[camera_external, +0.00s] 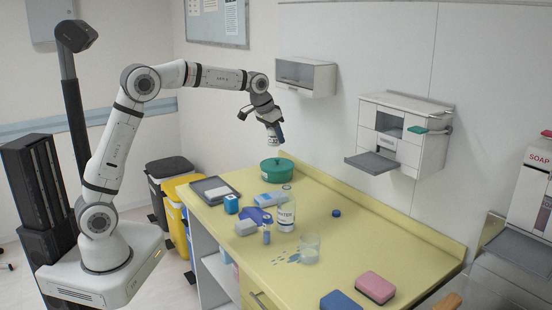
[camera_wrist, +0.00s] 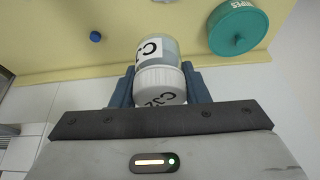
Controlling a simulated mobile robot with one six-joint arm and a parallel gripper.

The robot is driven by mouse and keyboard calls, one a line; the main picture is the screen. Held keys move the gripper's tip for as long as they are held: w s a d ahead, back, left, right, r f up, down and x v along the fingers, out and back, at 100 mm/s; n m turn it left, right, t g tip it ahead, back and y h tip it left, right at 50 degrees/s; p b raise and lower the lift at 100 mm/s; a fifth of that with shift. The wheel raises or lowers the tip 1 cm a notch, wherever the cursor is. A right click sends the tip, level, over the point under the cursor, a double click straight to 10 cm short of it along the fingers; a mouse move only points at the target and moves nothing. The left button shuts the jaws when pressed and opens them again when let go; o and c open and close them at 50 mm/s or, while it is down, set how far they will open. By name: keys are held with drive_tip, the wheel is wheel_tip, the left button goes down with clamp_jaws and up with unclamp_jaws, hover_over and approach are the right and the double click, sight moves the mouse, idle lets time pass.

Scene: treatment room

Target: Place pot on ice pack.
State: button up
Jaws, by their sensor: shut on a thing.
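The pot (camera_external: 275,138) is a small container with a white ridged lid and a printed label. My gripper (camera_external: 269,119) is shut on it, high above the back of the counter. In the wrist view the pot (camera_wrist: 157,48) sits between the blue fingers (camera_wrist: 160,88), with its lid toward the camera and its body pointing away. A flat blue item (camera_external: 256,214) on the counter may be the ice pack; a pale blue pack (camera_external: 270,199) lies just behind it. I cannot tell for sure which is the ice pack. Neither lies under the pot in the wrist view.
A teal wipes tub (camera_external: 278,169) stands near the wall, also in the wrist view (camera_wrist: 238,28). The counter's right middle is mostly clear.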

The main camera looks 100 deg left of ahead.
sight(276, 194)
drive_tip(key=shift+s+a+f, duration=0.25)
drive_tip(key=shift+s+a, duration=0.2)
drive_tip(key=shift+s, duration=0.05)
drive_tip(key=shift+s+a+f, duration=0.2)
drive_tip(key=shift+s+a, duration=0.25)
wheel_tip(276, 194, down, 20)
drive_tip(key=shift+w+f+p, duration=0.1)
drive_tip(key=shift+f+p, duration=0.15)
drive_tip(key=shift+p, duration=0.3)
drive_tip(key=o, duration=1)
drive_tip(key=shift+c, duration=0.2)
drive_tip(key=shift+r, duration=0.2)
